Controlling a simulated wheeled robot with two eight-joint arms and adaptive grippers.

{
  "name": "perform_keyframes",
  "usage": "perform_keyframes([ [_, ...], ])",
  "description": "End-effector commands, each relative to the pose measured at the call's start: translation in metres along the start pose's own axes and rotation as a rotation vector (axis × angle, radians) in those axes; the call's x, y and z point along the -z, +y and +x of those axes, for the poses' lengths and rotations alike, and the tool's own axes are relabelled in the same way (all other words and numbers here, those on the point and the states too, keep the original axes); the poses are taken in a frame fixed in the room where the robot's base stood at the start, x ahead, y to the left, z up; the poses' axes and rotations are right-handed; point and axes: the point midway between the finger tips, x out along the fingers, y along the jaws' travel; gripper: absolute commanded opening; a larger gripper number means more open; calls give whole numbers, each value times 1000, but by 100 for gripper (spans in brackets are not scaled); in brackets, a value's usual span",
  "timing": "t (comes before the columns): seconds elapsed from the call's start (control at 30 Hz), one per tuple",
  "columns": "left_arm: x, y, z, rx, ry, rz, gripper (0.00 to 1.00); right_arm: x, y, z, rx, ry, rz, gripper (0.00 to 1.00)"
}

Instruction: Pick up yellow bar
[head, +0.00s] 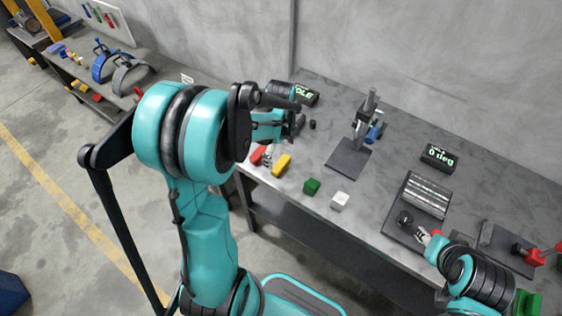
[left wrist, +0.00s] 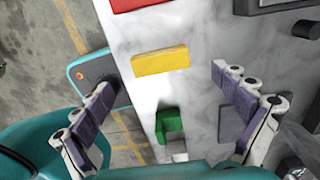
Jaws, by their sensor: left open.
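The yellow bar (head: 282,165) lies on the grey workbench near its front-left edge. In the left wrist view the yellow bar (left wrist: 160,62) lies crosswise, beyond the fingertips and between their lines. My left gripper (left wrist: 166,79) is open and empty, with one finger on each side of the view. In the head view my left gripper (head: 269,155) is over the bench beside the bar, partly hidden by my left arm. My right gripper (head: 424,237) is at the right, by a black knob on a dark plate; its jaws are too small to read.
A red block (head: 258,155) lies left of the bar, a green block (head: 312,186) and a white block (head: 340,200) to its right. A stand (head: 362,130) rises farther back. A display (head: 438,157) and metal cylinders (head: 427,196) are at the right.

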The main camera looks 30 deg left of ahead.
Motion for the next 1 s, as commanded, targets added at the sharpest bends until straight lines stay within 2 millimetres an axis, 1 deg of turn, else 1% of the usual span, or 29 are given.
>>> perform_keyframes([
  [0.03,0,0,6,1,0,0,97,-2,0,3,0,0,0,40],
  [0.17,0,0,19,1,0,-1,97,-6,0,8,0,0,0,40],
  [0.3,1,0,42,1,0,-2,97,-12,0,17,0,0,0,40],
  [0.4,1,0,54,2,-1,-2,97,-14,0,20,0,0,0,40],
  [0.63,1,0,54,2,-1,-2,97,-13,0,19,0,0,0,40],
  [0.67,1,0,54,2,-1,-2,92,-13,0,19,0,0,0,40],
  [0.7,1,0,54,2,-1,-2,82,-13,0,19,0,0,0,40],
  [0.77,1,1,54,2,-1,-3,66,-13,0,19,0,0,0,40],
  [0.8,1,1,54,2,-1,-3,55,-13,0,19,0,0,0,40],
  [0.87,1,1,54,2,-1,-3,39,-13,0,19,0,0,0,40],
  [0.9,1,1,54,2,-1,-3,29,-13,0,19,0,0,0,40],
  [0.93,1,1,54,2,-1,-3,21,-13,0,19,0,0,0,40],
  [1.0,1,1,54,2,-1,-3,21,-13,0,19,0,0,0,40],
])
